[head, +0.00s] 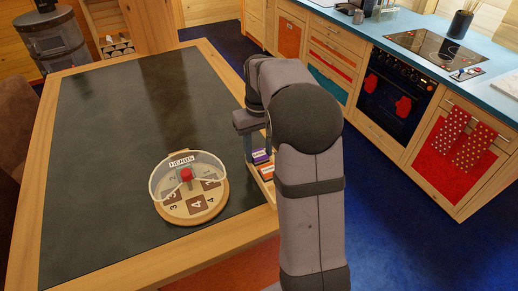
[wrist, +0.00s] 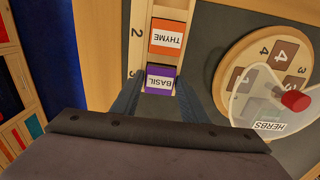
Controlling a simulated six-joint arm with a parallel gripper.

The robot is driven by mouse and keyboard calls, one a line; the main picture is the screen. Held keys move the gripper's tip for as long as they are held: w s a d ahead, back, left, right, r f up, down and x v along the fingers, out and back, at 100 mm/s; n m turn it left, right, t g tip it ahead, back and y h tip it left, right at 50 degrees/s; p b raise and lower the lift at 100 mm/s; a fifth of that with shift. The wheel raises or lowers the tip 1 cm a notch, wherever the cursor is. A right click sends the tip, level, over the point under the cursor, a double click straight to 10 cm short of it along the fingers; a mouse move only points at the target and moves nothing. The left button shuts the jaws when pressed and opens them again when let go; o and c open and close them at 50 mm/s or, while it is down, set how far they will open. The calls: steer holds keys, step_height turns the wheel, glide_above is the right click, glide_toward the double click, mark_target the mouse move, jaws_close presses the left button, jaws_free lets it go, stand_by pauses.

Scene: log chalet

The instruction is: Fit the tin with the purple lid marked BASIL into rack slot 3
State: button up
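The tin with the purple lid marked BASIL (wrist: 160,80) is between the two fingers of my gripper (wrist: 160,96), which appear closed against its sides. In the head view the purple lid (head: 261,156) shows just below my gripper (head: 252,146). The wooden rack (wrist: 137,50) has a 2 and a 3 on its side strip; the tin is level with the 3. Whether it is seated in the slot or held above it, I cannot tell. An orange-lidded tin marked THYME (wrist: 166,38) stands beside it, level with the 2. My gripper hides the rack's near part.
A round wooden board (head: 212,212) with numbered squares, a clear cover, a red knob (head: 186,175) and a HERBS sign stands beside the rack. The rest of the dark tabletop (head: 110,130) is clear. Kitchen counters (head: 440,110) lie beyond a blue floor.

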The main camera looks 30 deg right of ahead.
mark_target(257, 156)
steer(key=shift+o, duration=0.9)
steer(key=shift+r, duration=0.15)
step_height(257, 156, up, 12)
steer(key=b, duration=0.1)
steer(key=s+a+f+p, duration=0.2)
steer(key=s+a+f, duration=0.2)
steer(key=s, duration=0.3)
steer(key=s+a+f+p, duration=0.2)
steer(key=s+a+f, duration=0.2)
steer(key=s, duration=0.3)
steer(key=s+a+f+p, duration=0.2)
steer(key=s+a+f, duration=0.2)
steer(key=s+f, duration=0.2)
steer(key=shift+s+a+p, duration=0.1)
steer(key=shift+s+p, duration=0.25)
steer(key=shift+s, duration=0.1)
